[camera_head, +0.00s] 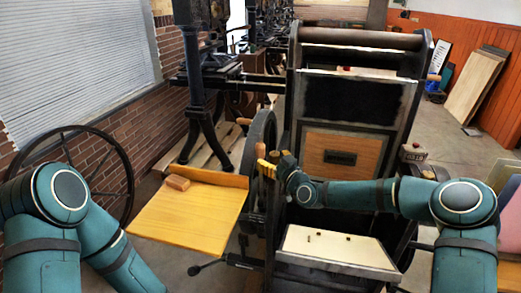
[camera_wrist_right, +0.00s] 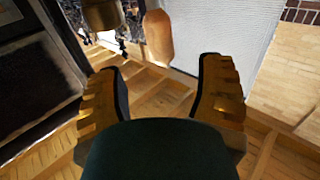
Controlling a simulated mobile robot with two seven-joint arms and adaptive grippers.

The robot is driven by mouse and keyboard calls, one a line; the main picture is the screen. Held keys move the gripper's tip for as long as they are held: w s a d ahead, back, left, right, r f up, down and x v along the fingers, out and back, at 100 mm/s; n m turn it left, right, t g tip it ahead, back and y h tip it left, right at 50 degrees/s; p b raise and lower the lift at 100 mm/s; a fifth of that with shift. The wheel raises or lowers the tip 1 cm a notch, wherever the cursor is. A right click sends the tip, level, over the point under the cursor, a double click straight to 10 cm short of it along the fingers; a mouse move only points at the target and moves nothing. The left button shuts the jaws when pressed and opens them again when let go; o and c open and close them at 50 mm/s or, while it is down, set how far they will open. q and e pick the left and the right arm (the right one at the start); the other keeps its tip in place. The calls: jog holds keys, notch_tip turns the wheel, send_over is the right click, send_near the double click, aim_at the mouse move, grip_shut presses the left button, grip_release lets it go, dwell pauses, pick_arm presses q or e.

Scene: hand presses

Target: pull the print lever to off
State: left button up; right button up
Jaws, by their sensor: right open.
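The print lever appears to be the one with a rounded wooden handle (camera_head: 243,121), beside the dark wheel left of the press. In the right wrist view a wooden handle (camera_wrist_right: 158,36) stands just beyond the fingertips, between them in the picture, with clear space before it. My right gripper (camera_head: 267,165) is at the left side of the press, near the wheel. Its yellow ribbed fingers are spread and empty in the right wrist view (camera_wrist_right: 166,88). The lever's lower part is hidden. My left gripper is out of view; only its arm shows at the lower left.
The black press (camera_head: 355,100) stands close to my right arm. A wooden board (camera_head: 195,215) with a small block (camera_head: 178,183) juts out left of the gripper. A large spoked wheel (camera_head: 95,170) stands at the left. A brass part (camera_wrist_right: 102,14) is beside the handle.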

aim_at(263, 152)
jog(key=x, duration=0.7)
jog(key=shift+w+a, duration=0.15)
grip_shut()
jog(key=shift+f, duration=0.1)
